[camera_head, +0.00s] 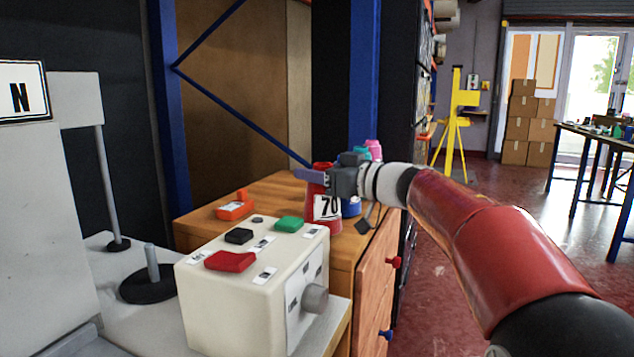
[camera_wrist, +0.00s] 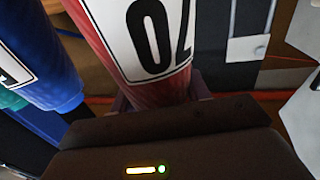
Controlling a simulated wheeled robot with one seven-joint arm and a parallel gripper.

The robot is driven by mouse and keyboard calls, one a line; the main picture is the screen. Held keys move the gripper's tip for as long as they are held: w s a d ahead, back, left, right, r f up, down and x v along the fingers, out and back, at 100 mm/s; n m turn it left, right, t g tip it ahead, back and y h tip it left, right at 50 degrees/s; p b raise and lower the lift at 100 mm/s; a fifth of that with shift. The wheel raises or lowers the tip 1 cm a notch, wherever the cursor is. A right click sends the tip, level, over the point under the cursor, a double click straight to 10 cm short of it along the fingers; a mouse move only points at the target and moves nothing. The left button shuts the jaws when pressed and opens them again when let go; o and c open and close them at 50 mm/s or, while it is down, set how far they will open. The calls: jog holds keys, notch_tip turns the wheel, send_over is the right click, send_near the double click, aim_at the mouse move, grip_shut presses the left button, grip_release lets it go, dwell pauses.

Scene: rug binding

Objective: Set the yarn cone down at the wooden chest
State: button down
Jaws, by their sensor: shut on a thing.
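A red yarn cone (camera_head: 321,228) with a white label reading 70 is held by my gripper (camera_head: 313,178) over the wooden chest (camera_head: 285,187). My gripper is shut on the cone's upper part. Whether the cone's base touches the chest top cannot be told. The red cone (camera_wrist: 118,45) also fills the upper middle of the wrist view. The chest has an orange-brown top and drawers with a red knob (camera_head: 393,262) and a blue knob (camera_head: 386,335).
Blue (camera_head: 351,207), cyan and pink (camera_head: 373,148) cones stand close behind the red one; a blue cone (camera_wrist: 40,60) is beside it in the wrist view. An orange tool (camera_head: 235,207) lies on the chest. A white control box (camera_head: 235,300) stands in front.

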jog(key=shift+f, duration=0.25)
jog(key=c, duration=0.7)
grip_release()
jog(key=shift+f, duration=0.15)
jog(key=shift+o, duration=0.2)
jog(key=v, duration=1.2)
jog(key=shift+d, duration=0.1)
